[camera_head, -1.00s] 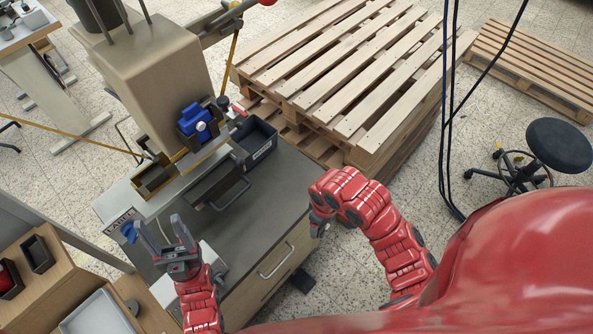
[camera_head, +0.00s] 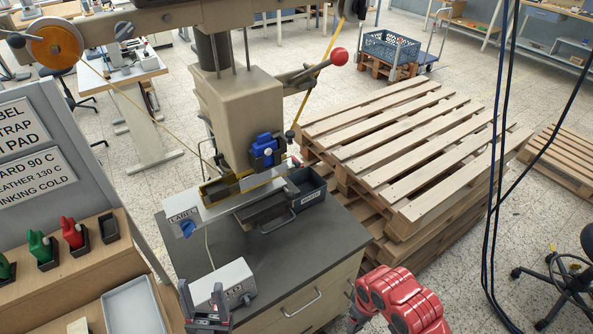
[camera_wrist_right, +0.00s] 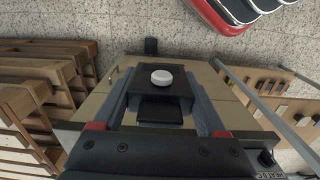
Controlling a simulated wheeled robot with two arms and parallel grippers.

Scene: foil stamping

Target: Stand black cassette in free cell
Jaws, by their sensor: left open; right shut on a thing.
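The black cassette (camera_wrist_right: 143,82), a dark block with a white round knob, sits between the fingers of my right gripper (camera_wrist_right: 162,88) in the right wrist view. That gripper is shut on it. In the head view only my right wrist shows at the lower edge, and the cassette cannot be made out there. The free cell (camera_head: 108,227) is an empty dark holder at the right end of the row on the wooden rack. A red cassette (camera_head: 73,233) and a green cassette (camera_head: 40,247) stand in cells beside it.
The stamping press (camera_head: 240,110) with a blue cassette (camera_head: 264,151) stands on the dark-topped cabinet (camera_head: 335,240). A black bin (camera_head: 308,190) and a control box (camera_head: 225,282) are on that cabinet. A grey tray (camera_head: 130,307) lies on the rack. Stacked pallets (camera_head: 410,150) stand at right.

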